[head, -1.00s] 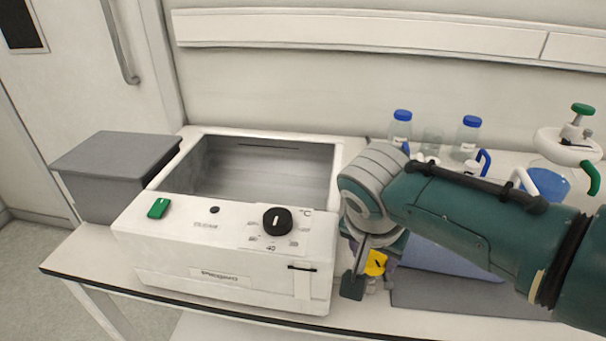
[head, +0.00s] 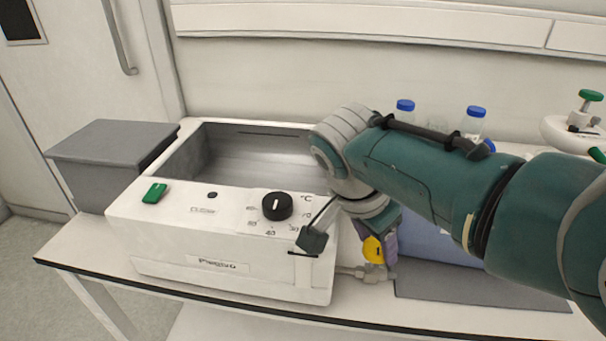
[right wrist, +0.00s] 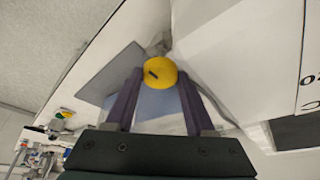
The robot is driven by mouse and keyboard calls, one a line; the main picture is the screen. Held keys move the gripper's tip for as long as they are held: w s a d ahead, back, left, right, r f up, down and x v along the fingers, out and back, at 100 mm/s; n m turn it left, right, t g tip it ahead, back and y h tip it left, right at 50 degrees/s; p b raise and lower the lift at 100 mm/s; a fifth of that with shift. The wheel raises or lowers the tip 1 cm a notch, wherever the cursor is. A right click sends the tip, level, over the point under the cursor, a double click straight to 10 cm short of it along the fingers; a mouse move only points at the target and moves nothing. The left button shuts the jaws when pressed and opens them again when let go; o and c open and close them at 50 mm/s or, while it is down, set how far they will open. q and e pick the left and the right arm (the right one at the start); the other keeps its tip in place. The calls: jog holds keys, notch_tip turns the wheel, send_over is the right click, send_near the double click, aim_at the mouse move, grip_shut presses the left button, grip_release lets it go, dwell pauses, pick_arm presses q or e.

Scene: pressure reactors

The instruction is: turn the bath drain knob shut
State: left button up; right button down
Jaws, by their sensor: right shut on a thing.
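The bath drain knob (head: 373,250) is yellow with a dark mark on its face. It sits on a metal drain fitting (head: 367,271) at the right side of the white water bath (head: 150,225), low near the table's front edge. My right gripper (head: 381,256) comes down from above and is shut on the knob; a purple finger shows beside it. In the right wrist view the yellow knob (right wrist: 160,72) lies between the ends of the two purple fingers (right wrist: 158,82). Its dark mark is slanted there. My wrist hides part of the bath's right side. My left gripper is out of view.
The bath's front has a black dial (head: 277,206) and a green switch (head: 154,193). A grey box (head: 100,150) stands to the left. Blue-capped bottles (head: 474,120) and a green-topped vessel (head: 575,130) stand behind my right arm. A grey mat (head: 480,285) lies to the right.

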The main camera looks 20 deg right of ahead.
jog(key=shift+c, duration=1.3)
grip_release()
jog(key=shift+r, duration=0.1)
jog(key=shift+a+r, duration=0.1)
jog(key=shift+r, duration=0.2)
jog(key=p+v, duration=0.3)
jog(key=v, duration=0.6)
jog(key=shift+p, duration=0.35)
